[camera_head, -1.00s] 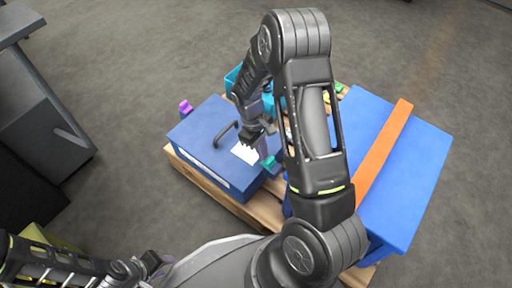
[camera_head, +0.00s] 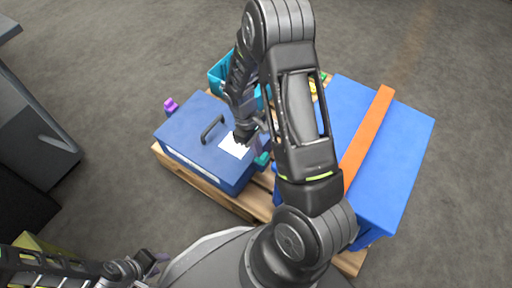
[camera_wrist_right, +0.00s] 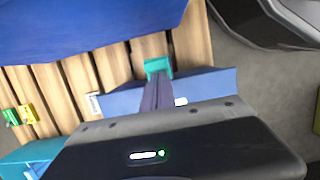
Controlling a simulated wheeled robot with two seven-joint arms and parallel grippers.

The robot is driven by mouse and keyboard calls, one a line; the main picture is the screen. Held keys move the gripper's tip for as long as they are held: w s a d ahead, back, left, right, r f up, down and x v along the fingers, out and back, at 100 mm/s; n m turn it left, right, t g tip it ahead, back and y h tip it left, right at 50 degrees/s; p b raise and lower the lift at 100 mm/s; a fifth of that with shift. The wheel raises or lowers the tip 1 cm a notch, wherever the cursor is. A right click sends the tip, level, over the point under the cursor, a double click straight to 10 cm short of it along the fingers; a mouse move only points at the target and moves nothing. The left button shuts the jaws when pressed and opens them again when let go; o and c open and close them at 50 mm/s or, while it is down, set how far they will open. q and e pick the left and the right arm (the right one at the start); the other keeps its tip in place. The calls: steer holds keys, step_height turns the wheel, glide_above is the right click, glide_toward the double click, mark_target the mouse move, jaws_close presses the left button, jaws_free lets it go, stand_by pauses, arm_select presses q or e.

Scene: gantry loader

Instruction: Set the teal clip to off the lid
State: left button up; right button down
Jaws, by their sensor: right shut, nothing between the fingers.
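A dark blue box with a lid (camera_head: 190,124) and a black handle (camera_head: 211,128) stands on a wooden pallet. The teal clip (camera_head: 262,160) is at the box's right side, partly hidden by my right arm. In the right wrist view the teal clip (camera_wrist_right: 157,66) stands out past the box edge, at my fingertips. Whether it bears on the lid cannot be told. My right gripper (camera_head: 257,150) is shut and empty; its fingers (camera_wrist_right: 157,84) point at the clip and overlap it in view. Touch is unclear. My left gripper (camera_head: 150,262) is low at left, away from the box.
A purple clip (camera_head: 170,104) is on the box's far left side. A white sheet (camera_head: 234,145) lies on the lid. A larger blue box (camera_head: 400,135) with an orange bar (camera_head: 367,140) stands at right. A teal bin (camera_head: 217,80) is behind.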

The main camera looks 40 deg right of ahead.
steer(key=p+v, duration=0.3)
steer(key=v, duration=0.4)
steer(key=shift+r, duration=0.35)
steer(key=shift+w, duration=0.1)
